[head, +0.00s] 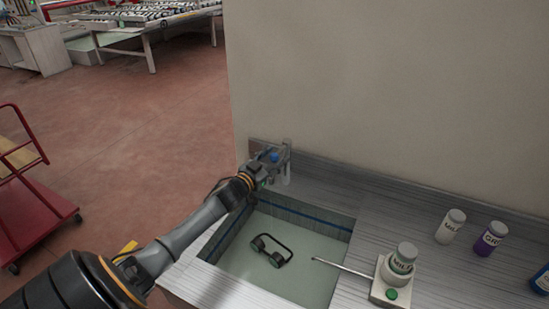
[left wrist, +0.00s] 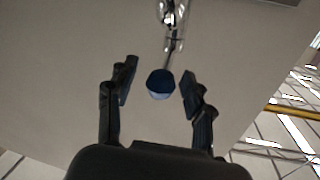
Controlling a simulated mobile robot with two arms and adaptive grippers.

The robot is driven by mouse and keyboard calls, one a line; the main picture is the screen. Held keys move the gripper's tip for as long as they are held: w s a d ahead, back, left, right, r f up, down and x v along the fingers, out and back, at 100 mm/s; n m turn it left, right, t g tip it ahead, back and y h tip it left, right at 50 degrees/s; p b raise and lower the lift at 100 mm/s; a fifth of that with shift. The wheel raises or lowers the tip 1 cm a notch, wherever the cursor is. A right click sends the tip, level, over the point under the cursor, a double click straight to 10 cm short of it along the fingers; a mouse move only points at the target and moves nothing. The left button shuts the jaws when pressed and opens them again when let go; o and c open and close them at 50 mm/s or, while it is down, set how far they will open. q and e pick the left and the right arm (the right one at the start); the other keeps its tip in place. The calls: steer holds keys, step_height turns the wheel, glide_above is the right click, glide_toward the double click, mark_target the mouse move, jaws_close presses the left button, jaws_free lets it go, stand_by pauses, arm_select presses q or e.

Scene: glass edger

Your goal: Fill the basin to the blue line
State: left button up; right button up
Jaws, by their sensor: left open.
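The basin (head: 341,222) is a square metal recess in the counter. The blue line (head: 300,215) runs along its inner wall, above a pale green surface; I cannot tell whether that is water or the floor. A metal faucet (head: 287,165) stands at the back left corner, with a blue knob (head: 274,157) beside it. My left gripper (head: 262,172) is at the faucet. In the left wrist view the left gripper (left wrist: 157,86) is open, with the blue knob (left wrist: 160,88) between its fingers, apparently touching neither. My right gripper is not in view.
A black two-cup tool (head: 270,251) lies in the basin. Right of it are a small device with a thin rod and green button (head: 391,294), a white bottle (head: 449,228) and a purple bottle (head: 489,240). A wall rises behind; a red cart (head: 45,220) stands left.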

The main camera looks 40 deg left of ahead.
arm_select(q)
steer(key=s, duration=1.2)
steer(key=shift+d, duration=0.3)
stand_by(5.5)
